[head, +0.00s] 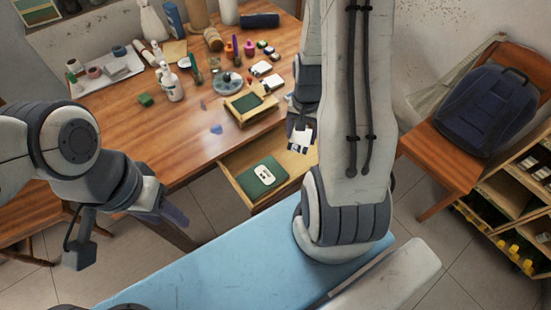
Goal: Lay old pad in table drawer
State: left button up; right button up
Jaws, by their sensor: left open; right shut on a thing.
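The table drawer (236,164) is pulled open at the table's front edge. A flat dark green thing with a white label (262,172) lies inside it. My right gripper (300,132) is over the back right part of the drawer, shut on a small white and dark thing (299,141). That thing is small and partly hidden by my gripper and arm, so I cannot tell whether it is the old pad. The drawer's right end is hidden behind my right arm. My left gripper (172,213) is open and empty, low in front of the table's left part.
The wooden table (190,135) carries a shallow wooden tray with a green inside (236,106), white bottles (171,84) and several small items. A chair (440,150) with a dark blue backpack (488,105) and a shelf (525,200) stand at the right.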

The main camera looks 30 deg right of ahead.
jog(key=s+d+f+m+b, duration=0.4)
jog(key=s+d+f+m, duration=0.1)
jog(key=s+d+m, duration=0.15)
send_over(299, 155)
jog(key=shift+m, duration=0.25)
notch_tip(299, 155, down, 7)
jog(key=shift+s+r, duration=0.1)
jog(key=shift+s, duration=0.05)
notch_tip(299, 155, down, 4)
jog(key=shift+r, duration=0.1)
pick_arm(q)
notch_tip(299, 155, down, 6)
jog(key=shift+r, duration=0.2)
pick_arm(e)
jog(key=shift+f, duration=0.2)
jog(key=o, duration=1.3)
pick_arm(q)
jog(key=shift+f, duration=0.1)
pick_arm(e)
jog(key=shift+o, duration=0.2)
